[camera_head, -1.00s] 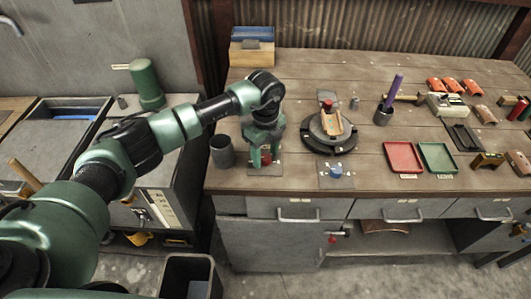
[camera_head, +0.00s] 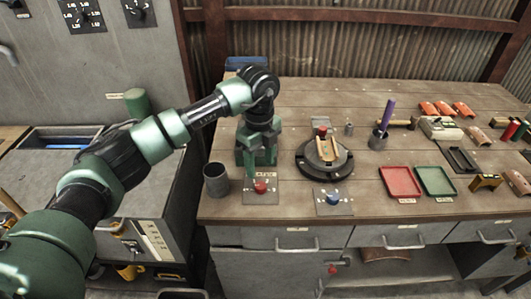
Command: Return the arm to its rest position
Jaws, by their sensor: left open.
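My left arm reaches in from the left over the cabinet to the workbench. My left gripper (camera_head: 257,158) points down above the left end of the bench, open and empty, just behind the red button (camera_head: 261,187) on its small plate. The red button is in clear view and apart from the fingers, as far as I can tell. A blue button (camera_head: 333,197) on a similar plate lies to the right. My right gripper is not in view.
A grey cup (camera_head: 216,180) stands just left of the gripper. A round turntable fixture (camera_head: 324,158) stands to the right. The bench front is mostly clear.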

